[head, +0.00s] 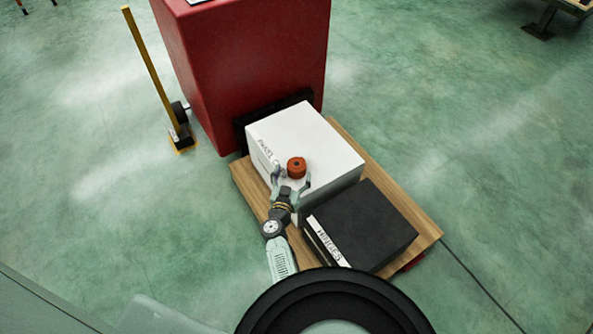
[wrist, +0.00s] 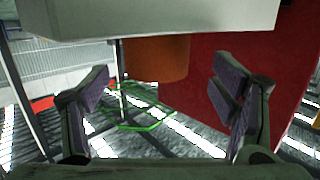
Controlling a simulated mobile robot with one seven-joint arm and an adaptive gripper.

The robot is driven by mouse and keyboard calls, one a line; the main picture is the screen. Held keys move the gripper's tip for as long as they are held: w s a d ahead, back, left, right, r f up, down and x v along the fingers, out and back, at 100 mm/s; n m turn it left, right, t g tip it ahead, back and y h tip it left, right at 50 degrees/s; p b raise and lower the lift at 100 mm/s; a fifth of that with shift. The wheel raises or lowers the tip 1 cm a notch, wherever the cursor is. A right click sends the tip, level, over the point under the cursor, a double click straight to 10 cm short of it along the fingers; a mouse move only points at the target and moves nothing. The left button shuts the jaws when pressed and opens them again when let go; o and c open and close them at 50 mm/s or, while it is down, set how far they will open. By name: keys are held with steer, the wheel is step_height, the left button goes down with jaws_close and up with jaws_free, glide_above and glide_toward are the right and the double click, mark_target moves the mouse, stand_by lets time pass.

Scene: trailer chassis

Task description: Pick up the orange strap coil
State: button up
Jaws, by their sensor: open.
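The orange strap coil (head: 296,167) is a short round roll with a dark centre hole. It sits on top of the white box (head: 312,141), near its left front edge. My gripper (head: 291,177) is open at that edge, its two fingers spread to either side of the coil's near side. In the wrist view the coil (wrist: 157,58) shows ahead in the gap between the open fingers (wrist: 161,86), touching neither. The white box (wrist: 150,18) fills the top of that view, which looks upside down.
A black box (head: 365,228) labelled "HINGES" stands beside the white box on a wooden board (head: 427,228). A tall red cabinet (head: 245,65) rises behind the white box. A yellow post (head: 151,70) stands at left. The green floor around is mostly clear.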

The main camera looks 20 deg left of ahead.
mark_target(297, 164)
steer(key=b+x, duration=0.2)
steer(key=x, duration=0.1)
steer(key=shift+w+d+f+b, duration=0.1)
steer(key=shift+w+f+b, duration=0.15)
steer(key=shift+w+b, duration=0.15)
steer(key=shift+w+r, duration=0.1)
steer(key=shift+w, duration=0.3)
steer(key=shift+c, duration=0.5)
steer(key=c, duration=1.3)
steer(key=shift+r, duration=0.15)
